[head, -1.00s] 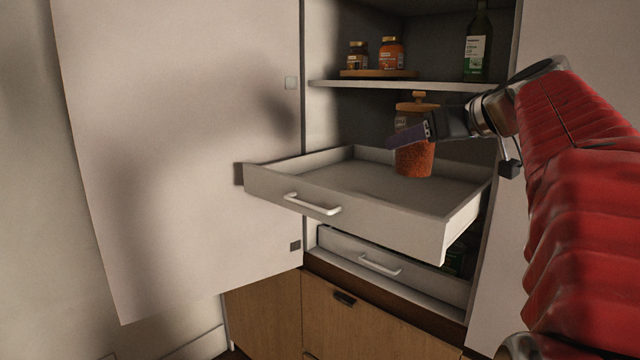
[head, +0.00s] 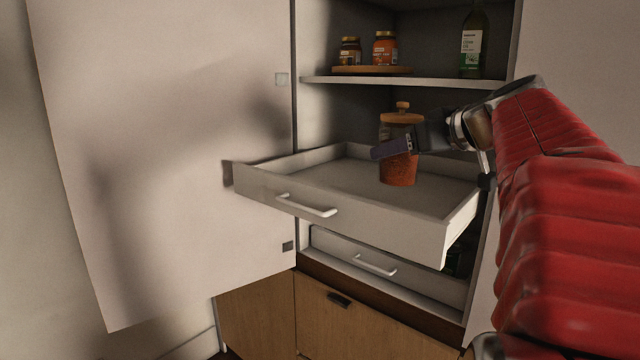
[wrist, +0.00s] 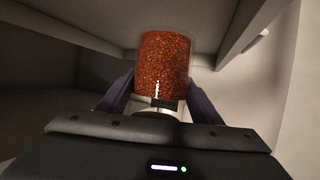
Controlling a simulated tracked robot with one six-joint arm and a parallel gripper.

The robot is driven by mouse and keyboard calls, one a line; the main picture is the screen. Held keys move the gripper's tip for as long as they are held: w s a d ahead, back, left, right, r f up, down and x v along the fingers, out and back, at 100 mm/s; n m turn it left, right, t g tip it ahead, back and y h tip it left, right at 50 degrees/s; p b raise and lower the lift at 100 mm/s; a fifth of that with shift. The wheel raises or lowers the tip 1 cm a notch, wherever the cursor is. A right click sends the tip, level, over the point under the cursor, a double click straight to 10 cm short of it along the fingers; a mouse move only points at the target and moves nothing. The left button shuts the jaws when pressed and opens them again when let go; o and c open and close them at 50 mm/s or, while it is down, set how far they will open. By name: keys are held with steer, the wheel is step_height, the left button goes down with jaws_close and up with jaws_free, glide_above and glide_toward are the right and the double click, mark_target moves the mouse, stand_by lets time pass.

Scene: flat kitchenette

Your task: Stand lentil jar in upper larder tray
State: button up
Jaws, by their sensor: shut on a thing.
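The lentil jar (head: 398,172), clear with orange-red lentils and a wooden knobbed lid, is upright in the upper larder tray (head: 322,227), toward its back right. My gripper (head: 392,148) reaches in from the right and is shut on the jar around its upper part. In the wrist view the jar (wrist: 165,66) is between the two fingers (wrist: 160,95). The jar's base appears at the tray floor; I cannot tell if it touches. The upper tray is pulled out, and its floor is otherwise bare.
A shelf (head: 440,86) above the tray holds two small jars on a wooden board (head: 372,69) and a green bottle (head: 473,45). A lower tray (head: 385,270) sits below. The open cabinet door (head: 160,150) is at left. Free floor lies left of the jar.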

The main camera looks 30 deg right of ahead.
mark_target(411, 181)
steer(key=shift+f, duration=1.4)
steer(key=shift+f, duration=2.05)
steer(key=shift+f, duration=0.15)
steer(key=o, duration=1.6)
steer(key=shift+f, duration=0.1)
steer(key=shift+s+r, duration=0.35)
steer(key=shift+s, duration=0.05)
steer(key=v, duration=1.1)
